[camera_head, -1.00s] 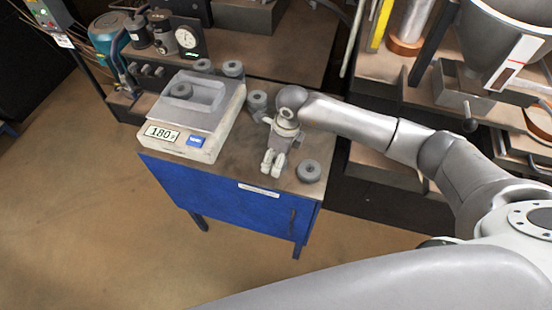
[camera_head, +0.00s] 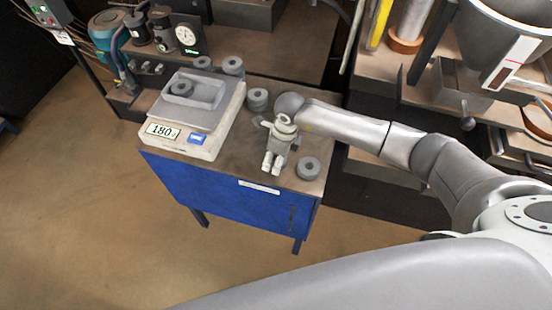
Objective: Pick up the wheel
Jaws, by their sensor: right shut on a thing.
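Several dark grey ring-shaped wheels with centre holes are in view. One wheel (camera_head: 308,168) lies flat near the right front corner of the blue cabinet's top, just right of my right gripper. Another wheel (camera_head: 257,99) is behind the gripper, and one wheel (camera_head: 181,88) sits in the tray on the scale. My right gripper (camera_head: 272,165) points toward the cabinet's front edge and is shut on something. What it holds is hidden by the fingers and cannot be made out. My left gripper is not in view.
The scale (camera_head: 185,142) reads 180 and fills the left of the blue cabinet (camera_head: 228,196). Two more wheels (camera_head: 233,66) (camera_head: 203,63) stand behind it. A dial gauge (camera_head: 186,37) and a large hopper (camera_head: 505,45) are farther back. Floor is clear at left.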

